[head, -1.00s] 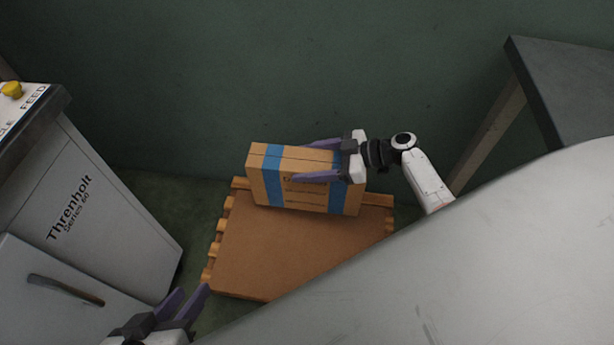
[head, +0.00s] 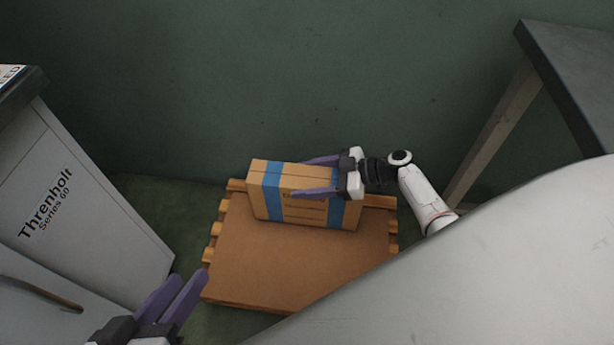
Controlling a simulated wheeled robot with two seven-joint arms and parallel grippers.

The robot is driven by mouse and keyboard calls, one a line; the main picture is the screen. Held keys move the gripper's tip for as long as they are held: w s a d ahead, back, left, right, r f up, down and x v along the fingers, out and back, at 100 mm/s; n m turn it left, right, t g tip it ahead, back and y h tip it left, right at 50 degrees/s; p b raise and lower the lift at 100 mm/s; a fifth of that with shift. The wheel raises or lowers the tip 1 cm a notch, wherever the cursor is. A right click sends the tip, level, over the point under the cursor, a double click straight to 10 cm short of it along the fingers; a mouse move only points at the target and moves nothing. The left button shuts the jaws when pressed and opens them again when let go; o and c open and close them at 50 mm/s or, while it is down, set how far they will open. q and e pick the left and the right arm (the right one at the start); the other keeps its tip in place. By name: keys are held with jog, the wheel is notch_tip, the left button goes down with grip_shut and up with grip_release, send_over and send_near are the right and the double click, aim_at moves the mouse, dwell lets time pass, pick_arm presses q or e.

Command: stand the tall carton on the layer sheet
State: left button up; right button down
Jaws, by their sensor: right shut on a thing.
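The tall carton (head: 270,204) is brown with blue bands and stands upright at the far side of the pallet. Its base looks at or just above the brown layer sheet (head: 290,263); I cannot tell whether they touch. My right gripper (head: 303,180) is shut on the carton from the right, with one purple finger on its near face and the other behind it. The sheet lies flat on the wooden pallet (head: 213,229). My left gripper (head: 190,282) is open and empty at the lower left, apart from the pallet.
A grey cabinet marked Threnholt (head: 75,200) stands at the left. A dark-topped table (head: 570,70) stands at the right. The green wall (head: 300,80) is close behind the pallet. The near part of the sheet is clear.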

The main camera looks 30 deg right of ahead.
jog(key=shift+w+f, duration=0.1)
jog(key=shift+f, duration=0.35)
dwell(0.5)
jog(key=shift+c, duration=2)
grip_release()
